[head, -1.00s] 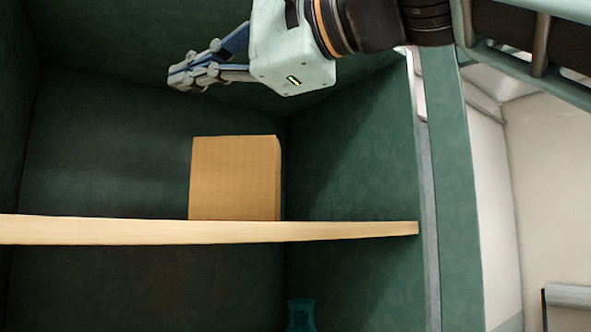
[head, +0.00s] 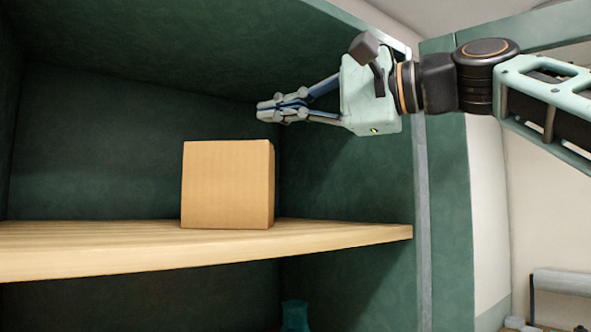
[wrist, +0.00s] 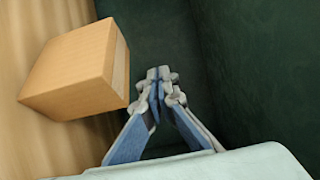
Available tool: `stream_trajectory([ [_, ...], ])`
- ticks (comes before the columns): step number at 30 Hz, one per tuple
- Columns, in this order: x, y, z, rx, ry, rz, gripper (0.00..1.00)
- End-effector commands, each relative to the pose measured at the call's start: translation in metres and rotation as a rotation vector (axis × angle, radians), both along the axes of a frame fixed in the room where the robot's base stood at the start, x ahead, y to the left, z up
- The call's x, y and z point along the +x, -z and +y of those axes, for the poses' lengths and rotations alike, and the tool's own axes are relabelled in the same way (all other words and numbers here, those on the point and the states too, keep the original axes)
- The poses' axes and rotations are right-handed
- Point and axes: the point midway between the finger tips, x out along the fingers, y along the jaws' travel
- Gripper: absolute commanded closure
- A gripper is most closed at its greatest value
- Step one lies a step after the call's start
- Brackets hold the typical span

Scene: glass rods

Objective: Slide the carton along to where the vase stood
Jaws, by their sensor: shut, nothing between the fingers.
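The carton (head: 228,185), a plain tan box, stands upright on the wooden shelf (head: 330,235) in the head view, near its right part. The wrist view shows the carton (wrist: 78,72) left of my fingers. My gripper (head: 262,110) is shut and empty. In the head view it appears above the carton's upper right corner, pointing left, with a gap to the carton. In the wrist view the fingertips (wrist: 160,74) are together, apart from the carton. A teal vase (head: 295,315) shows below the shelf, only its upper part in view.
The shelf left of the carton (head: 90,240) is bare. The green cabinet's right side wall (head: 345,180) is close to the carton and my gripper. The cabinet's top panel (head: 180,50) lies above.

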Motion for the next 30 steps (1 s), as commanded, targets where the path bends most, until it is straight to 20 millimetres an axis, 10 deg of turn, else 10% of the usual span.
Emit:
stream_trajectory([
  [10,0.039,-0.003,-0.038,0.001,-0.003,0.000,1.00],
  [21,0.036,0.079,-0.038,0.001,-0.001,0.002,1.00],
  [30,0.032,0.100,-0.033,0.001,0.001,0.001,1.00],
])
